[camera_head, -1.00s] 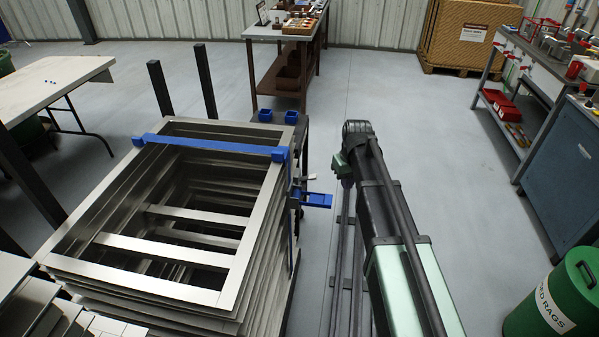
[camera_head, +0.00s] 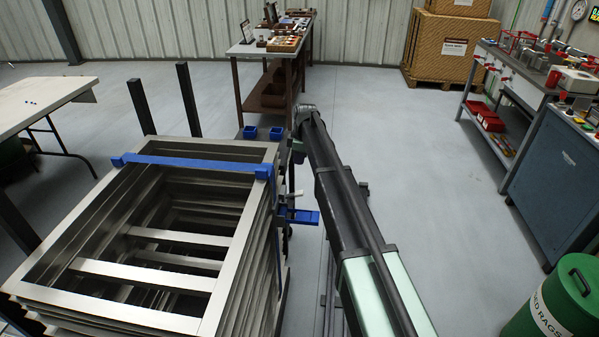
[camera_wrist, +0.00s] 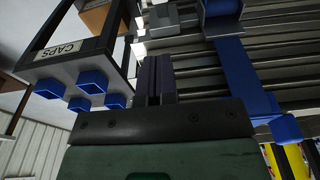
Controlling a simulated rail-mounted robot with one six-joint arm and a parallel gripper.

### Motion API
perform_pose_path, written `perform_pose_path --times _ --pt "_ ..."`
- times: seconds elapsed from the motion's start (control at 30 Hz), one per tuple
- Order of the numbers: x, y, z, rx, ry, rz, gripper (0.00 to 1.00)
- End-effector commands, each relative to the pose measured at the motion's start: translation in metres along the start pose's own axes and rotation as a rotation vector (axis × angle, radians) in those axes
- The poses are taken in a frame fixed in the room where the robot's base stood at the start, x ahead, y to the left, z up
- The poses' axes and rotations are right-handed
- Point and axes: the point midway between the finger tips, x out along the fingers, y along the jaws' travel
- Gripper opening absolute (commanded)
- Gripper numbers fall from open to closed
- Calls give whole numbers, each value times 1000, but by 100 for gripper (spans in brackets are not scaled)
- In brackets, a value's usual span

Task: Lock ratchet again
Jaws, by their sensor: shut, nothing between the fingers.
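A stack of grey metal frames (camera_head: 235,257) is held by a blue strap (camera_head: 190,163) across its top. The strap runs down the stack's right side to the ratchet, whose blue handle (camera_head: 300,216) juts out to the right. In the wrist view the strap (camera_wrist: 237,75) lies to the right of my gripper (camera_wrist: 154,70), and a blue ratchet part (camera_wrist: 222,12) shows at the top edge. My dark fingers are shut and empty beside the stack's side, apart from the strap. The head view mostly hides the fingers behind my arm. I cannot tell whether the ratchet is locked.
Dark posts (camera_head: 189,100) rise behind the stack. A blue cabinet (camera_head: 558,180) and green rag bin (camera_head: 560,300) stand right. Floor between is open.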

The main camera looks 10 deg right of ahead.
Motion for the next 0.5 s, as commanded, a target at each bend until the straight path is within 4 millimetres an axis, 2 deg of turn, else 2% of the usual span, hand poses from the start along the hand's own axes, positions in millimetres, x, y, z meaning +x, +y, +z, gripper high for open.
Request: perform_pose_path --times 0.03,0.43,0.5 --pt "14 0 1 0 0 0 0" --pt "102 0 2 0 0 0 0" --pt "113 0 8 2 0 0 0"
